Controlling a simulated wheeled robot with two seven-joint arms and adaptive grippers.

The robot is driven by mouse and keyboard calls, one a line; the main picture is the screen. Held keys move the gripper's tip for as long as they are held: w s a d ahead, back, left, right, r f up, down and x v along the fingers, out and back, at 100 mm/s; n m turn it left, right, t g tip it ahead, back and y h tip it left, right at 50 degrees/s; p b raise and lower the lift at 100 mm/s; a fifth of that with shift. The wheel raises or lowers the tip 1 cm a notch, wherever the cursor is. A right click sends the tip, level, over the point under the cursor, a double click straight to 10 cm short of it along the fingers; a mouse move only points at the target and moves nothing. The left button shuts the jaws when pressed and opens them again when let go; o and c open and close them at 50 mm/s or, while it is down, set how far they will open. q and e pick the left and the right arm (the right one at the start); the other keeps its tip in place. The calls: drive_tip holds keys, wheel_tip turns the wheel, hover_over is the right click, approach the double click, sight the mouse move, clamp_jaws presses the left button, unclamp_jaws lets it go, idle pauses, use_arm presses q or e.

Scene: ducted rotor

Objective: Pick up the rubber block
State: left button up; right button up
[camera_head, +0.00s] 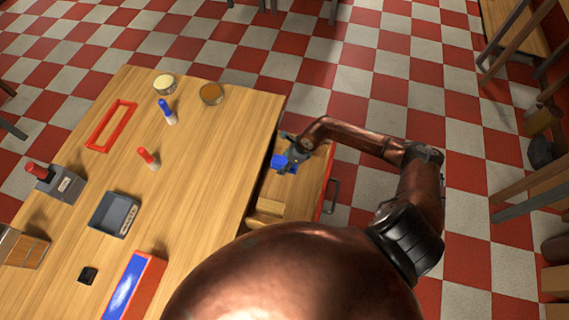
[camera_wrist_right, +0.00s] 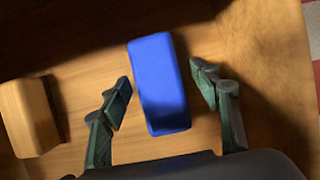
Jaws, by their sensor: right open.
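The rubber block looks to be the blue block (camera_wrist_right: 158,84) lying in an open wooden drawer (camera_head: 315,180) at the table's right side. It also shows in the head view (camera_head: 281,162), partly covered by my gripper. My right gripper (camera_wrist_right: 163,87) is open, with one finger on each side of the blue block. Gaps show between the fingers and the block in the wrist view. A light wooden block (camera_wrist_right: 29,117) lies in the drawer to the left of the blue one. My left gripper is not in view.
The drawer's walls stand close around my right gripper. The wooden table (camera_head: 190,190) holds a red frame (camera_head: 111,126), blue and red-capped tubes, two round tins, a dark tray (camera_head: 115,213), a red-and-blue box (camera_head: 133,287) and a small black item (camera_head: 88,275). Checkered floor lies right of the drawer.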

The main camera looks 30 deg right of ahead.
drive_tip(key=shift+c, duration=0.7)
drive_tip(key=c, duration=1.2)
drive_tip(key=shift+r, duration=0.1)
drive_tip(key=shift+r, duration=0.2)
wheel_tip(320, 180, up, 28)
drive_tip(key=p, duration=0.3)
drive_tip(key=shift+p, duration=0.3)
